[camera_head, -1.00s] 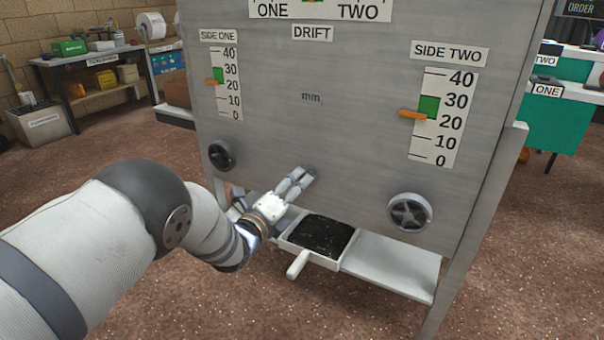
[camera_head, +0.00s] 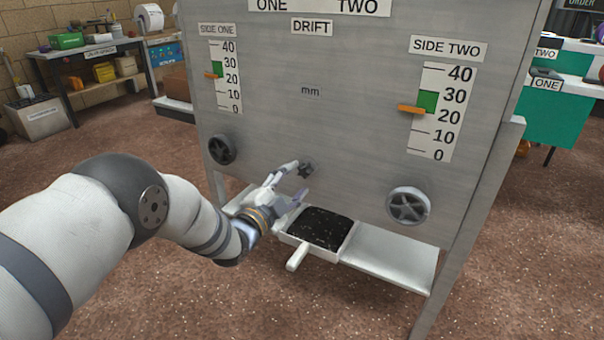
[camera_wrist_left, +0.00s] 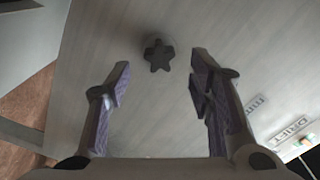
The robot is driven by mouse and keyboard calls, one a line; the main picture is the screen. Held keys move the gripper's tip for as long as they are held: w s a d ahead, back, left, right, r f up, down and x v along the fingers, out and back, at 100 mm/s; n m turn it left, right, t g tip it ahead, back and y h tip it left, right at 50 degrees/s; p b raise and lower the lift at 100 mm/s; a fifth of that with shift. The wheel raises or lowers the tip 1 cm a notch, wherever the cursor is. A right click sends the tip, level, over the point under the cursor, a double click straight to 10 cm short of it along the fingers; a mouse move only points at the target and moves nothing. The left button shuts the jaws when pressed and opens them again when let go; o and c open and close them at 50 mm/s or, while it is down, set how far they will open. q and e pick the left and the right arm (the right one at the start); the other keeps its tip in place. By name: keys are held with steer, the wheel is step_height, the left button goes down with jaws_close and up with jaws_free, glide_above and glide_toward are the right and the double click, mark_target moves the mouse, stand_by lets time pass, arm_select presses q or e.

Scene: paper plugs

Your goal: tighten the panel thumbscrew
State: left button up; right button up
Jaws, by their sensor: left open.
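The panel thumbscrew (camera_head: 305,170) is a small dark star-shaped knob on the lower middle of the grey panel (camera_head: 300,120). It also shows in the left wrist view (camera_wrist_left: 158,56), ahead of the fingertips and between their lines. My left gripper (camera_head: 293,180) is open and empty just left of and below the thumbscrew. In the left wrist view its two purple-padded fingers (camera_wrist_left: 160,85) stand wide apart, with neither touching the knob. My right gripper is in neither view.
Two handwheels, a left one (camera_head: 222,149) and a right one (camera_head: 408,206), flank the thumbscrew. A white-handled pan (camera_head: 297,257) with dark contents sits on the shelf (camera_head: 390,262) below. Side gauges with orange pointers are higher up.

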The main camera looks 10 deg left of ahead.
mark_target(303, 172)
arm_select(q)
steer(key=shift+w+d+f+b, duration=0.2)
steer(key=shift+w+d+b, duration=0.05)
steer(key=shift+w+b, duration=0.45)
steer(key=shift+b+x, duration=0.95)
steer(key=shift+x, duration=0.1)
steer(key=shift+w+d+r, duration=0.1)
steer(key=shift+w+r, duration=0.05)
steer(key=shift+w, duration=0.05)
steer(key=shift+r, duration=0.1)
steer(key=c, duration=1.1)
